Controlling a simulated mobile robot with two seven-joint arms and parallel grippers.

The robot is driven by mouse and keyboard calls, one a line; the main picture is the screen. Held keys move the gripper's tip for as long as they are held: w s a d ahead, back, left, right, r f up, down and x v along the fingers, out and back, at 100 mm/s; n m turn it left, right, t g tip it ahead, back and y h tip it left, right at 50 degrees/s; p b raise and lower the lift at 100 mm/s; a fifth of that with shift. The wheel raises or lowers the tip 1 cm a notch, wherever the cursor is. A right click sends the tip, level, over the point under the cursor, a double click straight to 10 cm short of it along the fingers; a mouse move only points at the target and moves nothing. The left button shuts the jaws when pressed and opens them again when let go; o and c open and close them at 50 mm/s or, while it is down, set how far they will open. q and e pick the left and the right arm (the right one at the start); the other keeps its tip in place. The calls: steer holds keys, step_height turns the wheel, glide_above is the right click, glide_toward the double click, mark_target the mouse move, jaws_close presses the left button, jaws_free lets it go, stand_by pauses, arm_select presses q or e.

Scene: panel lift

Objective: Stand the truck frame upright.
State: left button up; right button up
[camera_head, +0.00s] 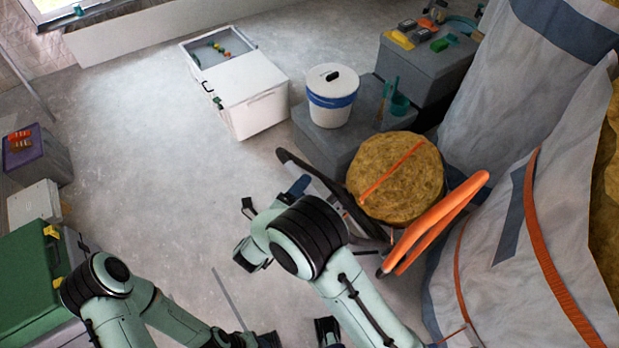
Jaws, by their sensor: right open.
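What looks like the truck frame is an orange looped bar (435,222) at the right, tilted and leaning in front of the round straw-coloured bale. A dark curved bar (330,187) beside it runs behind my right arm; I cannot tell whether the two are joined. My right gripper (247,236) is open and empty, left of the dark bar and apart from the orange bar. My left gripper (262,341) is at the bottom edge, partly cut off, and its jaw state is unclear.
A white bin (330,112) stands on a grey block, near a white crate (255,110). The straw-coloured bale (400,190) and large pale sacks (540,220) crowd the right. A green case (32,280) is at the left. The floor in the left middle is clear.

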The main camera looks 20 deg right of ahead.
arm_select(q)
steer(key=shift+w+r, duration=0.15)
steer(key=shift+r, duration=0.1)
arm_select(e)
steer(key=shift+x, duration=2)
